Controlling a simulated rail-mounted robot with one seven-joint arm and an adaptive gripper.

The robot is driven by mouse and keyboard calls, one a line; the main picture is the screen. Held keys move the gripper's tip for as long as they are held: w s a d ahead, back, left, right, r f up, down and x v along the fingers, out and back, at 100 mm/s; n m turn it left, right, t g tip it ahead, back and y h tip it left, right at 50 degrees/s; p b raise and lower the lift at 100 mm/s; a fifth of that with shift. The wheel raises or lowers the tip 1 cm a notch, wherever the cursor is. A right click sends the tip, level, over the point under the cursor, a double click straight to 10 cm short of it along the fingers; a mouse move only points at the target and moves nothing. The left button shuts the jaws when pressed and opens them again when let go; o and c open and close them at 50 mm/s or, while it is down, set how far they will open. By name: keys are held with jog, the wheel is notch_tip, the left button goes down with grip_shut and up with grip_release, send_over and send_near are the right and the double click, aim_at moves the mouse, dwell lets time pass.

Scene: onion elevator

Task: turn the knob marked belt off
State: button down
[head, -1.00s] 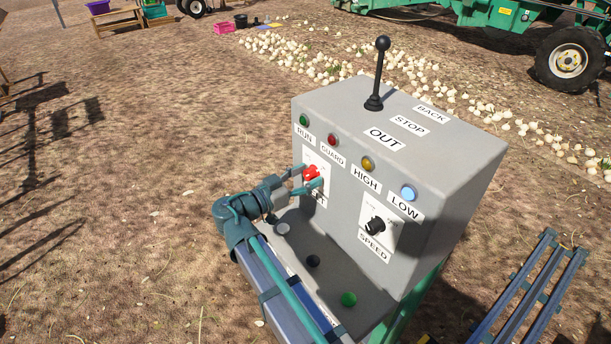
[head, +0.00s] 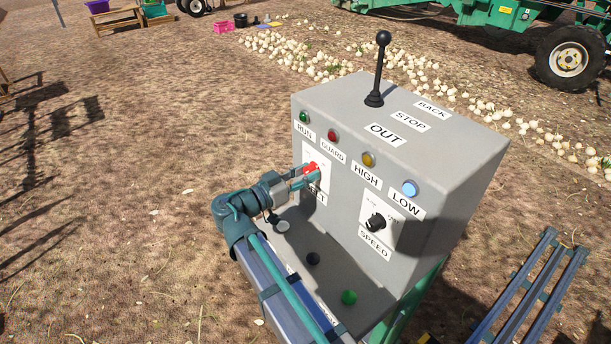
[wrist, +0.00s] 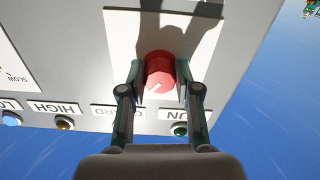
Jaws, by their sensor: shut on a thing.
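The red knob (head: 311,167) sits on a white plate at the left of the grey control box's front face. Its label below is mostly hidden by my gripper; only its last letters show. My gripper (head: 308,176) is at the knob, with its fingers closed around it. In the wrist view the red knob (wrist: 160,74) with a white pointer line lies between the two fingertips (wrist: 159,78), one on each side.
The black SPEED knob (head: 376,221) is to the right on the same face. Lamps marked RUN (head: 304,117), GUARD (head: 333,135), HIGH (head: 368,159) and LOW (head: 410,188) run above. A black lever (head: 379,70) stands on top. Buttons, including a green one (head: 349,297), sit on the lower ledge.

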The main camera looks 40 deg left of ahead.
jog(key=n, duration=0.8)
jog(key=n+p, duration=0.1)
jog(key=n, duration=0.7)
jog(key=shift+d+r+n, duration=0.1)
jog(key=shift+r+n, duration=0.1)
jog(key=shift+n, duration=0.1)
dwell(0.4)
jog(key=c, duration=0.8)
grip_release()
jog(key=shift+s, duration=0.15)
jog(key=v, duration=1.2)
